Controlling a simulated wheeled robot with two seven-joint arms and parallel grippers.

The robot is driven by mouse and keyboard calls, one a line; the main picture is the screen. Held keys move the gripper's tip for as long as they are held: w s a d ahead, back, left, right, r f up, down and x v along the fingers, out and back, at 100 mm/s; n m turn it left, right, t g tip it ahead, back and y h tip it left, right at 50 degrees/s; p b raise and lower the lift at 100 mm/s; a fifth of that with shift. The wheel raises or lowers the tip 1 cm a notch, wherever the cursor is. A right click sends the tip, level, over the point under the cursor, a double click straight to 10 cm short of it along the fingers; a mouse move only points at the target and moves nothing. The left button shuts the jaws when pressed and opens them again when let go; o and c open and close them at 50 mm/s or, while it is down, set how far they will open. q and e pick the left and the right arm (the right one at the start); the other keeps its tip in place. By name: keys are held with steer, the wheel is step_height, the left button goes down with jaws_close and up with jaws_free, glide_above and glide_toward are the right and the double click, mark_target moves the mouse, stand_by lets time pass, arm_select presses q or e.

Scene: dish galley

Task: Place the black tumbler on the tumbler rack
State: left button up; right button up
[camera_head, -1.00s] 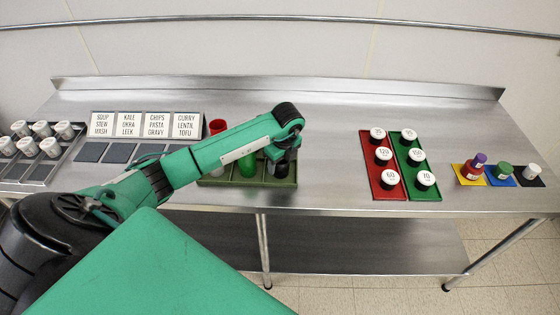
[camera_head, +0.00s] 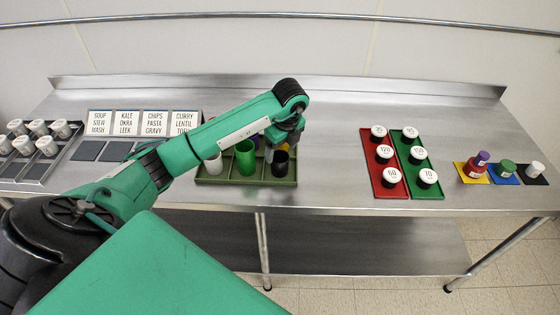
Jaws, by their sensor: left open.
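The black tumbler (camera_head: 280,164) stands upright in the front right compartment of the olive-green tumbler rack (camera_head: 235,181). My left gripper (camera_head: 283,143) is open and above the tumbler's rim, with its fingers apart from the walls as far as I can see. The gripper and forearm hide part of the rack's back row. A green tumbler (camera_head: 245,158) and a white tumbler (camera_head: 213,165) stand to the left of the black one in the front row. A bit of a purple tumbler (camera_head: 255,141) shows behind the green one. My right gripper is out of view.
White-lidded jars stand on a red tray (camera_head: 368,165) and a green tray (camera_head: 411,178) to the right. Colored mats with small containers lie at far right. Word cards (camera_head: 127,123) and a rack of white cups (camera_head: 40,172) are at left. Steel counter between rack and red tray is clear.

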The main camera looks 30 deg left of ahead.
arm_select(q)
step_height(320, 180, up, 6)
steer(key=shift+d+b, duration=0.4)
steer(key=shift+s, duration=0.1)
